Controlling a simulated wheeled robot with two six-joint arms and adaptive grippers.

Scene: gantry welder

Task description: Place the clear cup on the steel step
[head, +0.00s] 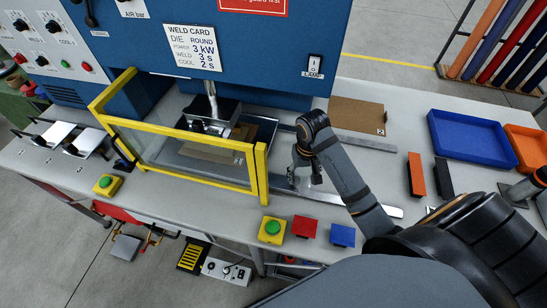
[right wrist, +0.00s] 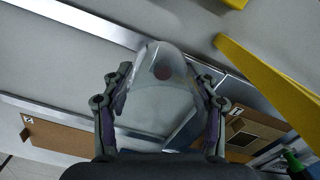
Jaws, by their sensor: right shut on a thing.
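My right gripper (head: 304,178) points down over the bench, just right of the yellow-framed guard. In the right wrist view its two fingers (right wrist: 160,115) are shut on the sides of the clear cup (right wrist: 152,95), a see-through, rounded shape between them. The cup can hardly be made out in the head view. A long, flat steel strip (head: 372,205), which looks like the steel step, runs along the bench below and beside the gripper. It also shows in the right wrist view (right wrist: 85,22). The cup looks apart from it, but its exact height is unclear. My left gripper is out of view.
The yellow guard frame (head: 261,172) stands close left of the gripper. A cardboard piece (head: 358,114) lies behind. Orange (head: 416,175) and black (head: 444,178) blocks and a blue tray (head: 436,128) are to the right.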

